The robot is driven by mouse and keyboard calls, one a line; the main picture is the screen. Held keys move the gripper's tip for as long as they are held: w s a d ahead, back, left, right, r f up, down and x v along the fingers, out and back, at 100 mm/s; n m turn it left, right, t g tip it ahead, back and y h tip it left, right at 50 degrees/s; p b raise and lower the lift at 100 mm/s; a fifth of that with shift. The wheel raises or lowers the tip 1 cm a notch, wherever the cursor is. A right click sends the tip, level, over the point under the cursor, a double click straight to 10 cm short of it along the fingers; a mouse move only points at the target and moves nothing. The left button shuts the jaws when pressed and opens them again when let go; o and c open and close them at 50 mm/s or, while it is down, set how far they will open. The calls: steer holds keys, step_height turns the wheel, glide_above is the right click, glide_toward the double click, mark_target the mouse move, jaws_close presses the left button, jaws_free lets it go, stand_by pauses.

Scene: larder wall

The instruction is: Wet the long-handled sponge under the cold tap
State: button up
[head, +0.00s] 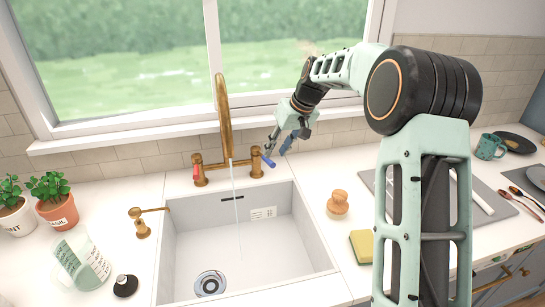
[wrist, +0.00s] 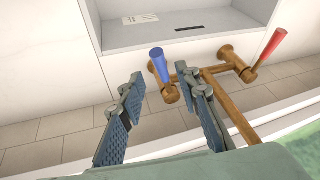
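The brass tap (head: 224,115) stands behind the white sink (head: 215,245), and a thin stream of water (head: 236,195) falls from its spout into the basin. The cold tap's blue lever (head: 267,160) is on the right and the red lever (head: 196,171) on the left. My gripper (head: 279,142) is open just above the blue lever. In the wrist view, the blue lever (wrist: 159,65) shows between the open fingers (wrist: 165,82), near their tips; I cannot tell if they touch it. No long-handled sponge is visible; a yellow-green sponge (head: 362,246) without visible handle lies right of the sink.
A round wooden-topped item (head: 338,204) stands right of the sink. A brass soap pump (head: 140,225), a glass jug (head: 82,260), a black stopper (head: 125,285) and potted herbs (head: 58,210) stand to the left. The window (head: 180,70) is behind the tap.

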steer(key=v, duration=0.7)
